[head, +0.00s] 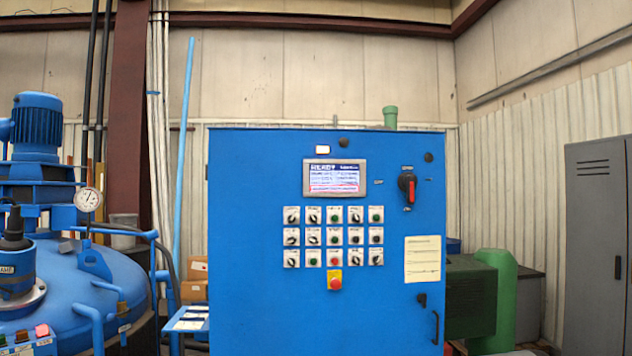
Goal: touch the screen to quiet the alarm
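The screen (334,178) is a small grey-framed rectangular display high on the front of a blue control cabinet (250,230). It is lit, with a dark blue band at the top that seems to read "READY", rows of small text below, and a red-edged line near the bottom. The small text is too fine to read. Nothing stands in front of the screen. My gripper is not in view.
Below the screen are rows of knobs and buttons (334,236) and a red emergency button (335,281) on yellow. A red-handled switch (407,186) is at the right.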

